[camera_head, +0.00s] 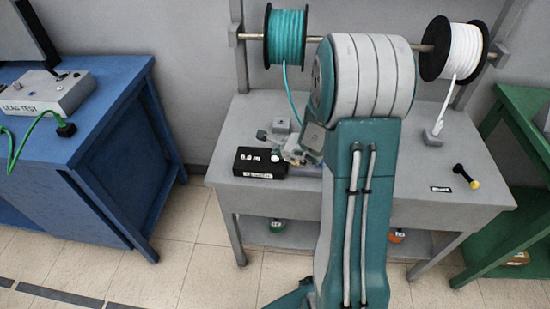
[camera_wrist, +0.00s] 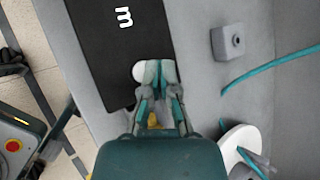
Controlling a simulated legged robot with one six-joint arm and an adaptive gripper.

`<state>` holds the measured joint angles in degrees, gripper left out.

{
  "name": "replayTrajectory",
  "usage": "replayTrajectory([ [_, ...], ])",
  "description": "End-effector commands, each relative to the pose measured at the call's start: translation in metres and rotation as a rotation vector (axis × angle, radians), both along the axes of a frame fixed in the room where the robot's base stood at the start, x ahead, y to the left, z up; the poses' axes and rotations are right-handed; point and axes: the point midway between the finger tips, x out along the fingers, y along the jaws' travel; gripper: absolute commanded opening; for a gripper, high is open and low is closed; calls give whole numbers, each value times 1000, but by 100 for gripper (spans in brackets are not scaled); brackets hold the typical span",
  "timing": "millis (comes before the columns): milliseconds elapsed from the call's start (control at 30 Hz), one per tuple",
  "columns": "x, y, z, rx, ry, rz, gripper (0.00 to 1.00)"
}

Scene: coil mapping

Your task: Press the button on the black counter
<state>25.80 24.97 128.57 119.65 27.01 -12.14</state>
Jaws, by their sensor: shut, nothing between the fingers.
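The black counter (camera_head: 258,170) is a flat black box with white markings on the grey table, left of my arm. In the wrist view the counter (camera_wrist: 118,40) fills the upper left, with a white digit on top. Its round white button (camera_wrist: 138,71) shows near the counter's right edge. My gripper (camera_head: 278,146) is over the counter's right side. In the wrist view my gripper (camera_wrist: 156,72) is shut and empty, its tips beside the button and overlapping its right edge. I cannot tell whether they touch or press it.
A teal cable spool (camera_head: 286,37) and a white cable spool (camera_head: 451,50) hang on a rod above the grey table (camera_head: 420,190). A small grey block (camera_wrist: 228,42) stands right of the counter. A black-and-yellow tool (camera_head: 466,177) lies at right. A blue bench (camera_head: 100,150) stands at left.

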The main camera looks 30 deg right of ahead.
Motion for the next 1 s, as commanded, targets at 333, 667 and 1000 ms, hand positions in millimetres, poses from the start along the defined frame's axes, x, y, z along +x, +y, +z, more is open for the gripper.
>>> replayTrajectory([
  [333,1,0,31,-3,-4,2,0],
  [667,0,0,49,-1,-1,0,0],
  [1000,0,0,48,-1,-1,0,0],
])
